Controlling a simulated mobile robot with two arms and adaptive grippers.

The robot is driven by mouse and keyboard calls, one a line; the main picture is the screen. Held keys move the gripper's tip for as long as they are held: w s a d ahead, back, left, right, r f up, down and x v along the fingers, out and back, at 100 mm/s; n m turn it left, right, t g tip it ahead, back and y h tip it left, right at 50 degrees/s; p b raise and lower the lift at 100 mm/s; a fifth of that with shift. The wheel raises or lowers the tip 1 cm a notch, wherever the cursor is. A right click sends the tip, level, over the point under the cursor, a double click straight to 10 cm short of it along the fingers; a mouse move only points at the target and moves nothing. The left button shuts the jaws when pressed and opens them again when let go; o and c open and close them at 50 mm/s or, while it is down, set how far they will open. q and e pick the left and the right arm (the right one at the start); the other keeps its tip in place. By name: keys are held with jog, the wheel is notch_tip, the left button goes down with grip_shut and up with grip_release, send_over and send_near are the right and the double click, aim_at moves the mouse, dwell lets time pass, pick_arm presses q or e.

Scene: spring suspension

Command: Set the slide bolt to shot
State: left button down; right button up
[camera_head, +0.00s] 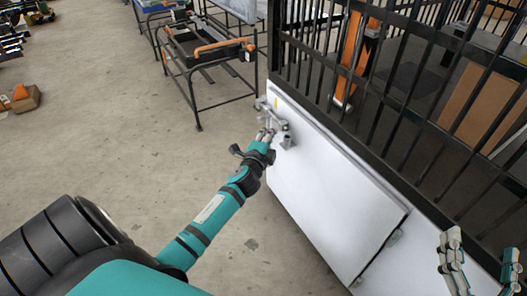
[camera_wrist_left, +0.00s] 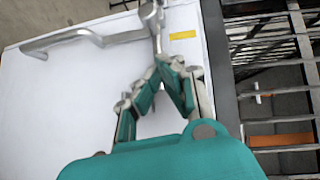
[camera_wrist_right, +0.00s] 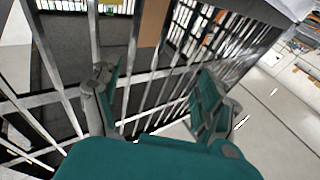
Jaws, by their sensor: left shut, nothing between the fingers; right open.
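A white panel door (camera_head: 330,190) carries grey metal hardware (camera_head: 272,112) at its upper left corner, where the slide bolt appears to be. In the left wrist view a long bent grey bar (camera_wrist_left: 75,38) runs across the white panel to a knob-like end piece (camera_wrist_left: 150,14). My left gripper (camera_head: 265,134) is at this hardware, shut and empty. In the left wrist view its closed fingertips (camera_wrist_left: 168,62) are just below the end piece; contact cannot be told. The bolt's position is unclear. My right gripper (camera_head: 482,258) is open and empty; its fingers also show in the right wrist view (camera_wrist_right: 155,82).
Black bars (camera_head: 400,75) rise above the white panel. A yellow label (camera_wrist_left: 183,35) is beside the hardware. A metal-framed cart (camera_head: 205,65) with an orange handle stands behind on the left. The concrete floor (camera_head: 120,130) left of the panel is mostly clear.

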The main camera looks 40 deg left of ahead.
pick_arm(q)
jog(key=f+p+v, duration=0.1)
jog(key=v, duration=0.7)
jog(key=shift+r+p, duration=0.3)
jog(key=shift+r, duration=0.1)
pick_arm(e)
notch_tip(320, 180, down, 8)
jog(key=g+h, duration=0.1)
jog(key=g, duration=0.4)
jog(key=shift+s+d+r+h, duration=0.15)
jog(key=shift+s+d+h, duration=0.15)
jog(key=shift+d, duration=0.15)
pick_arm(q)
jog(key=shift+a, duration=0.15)
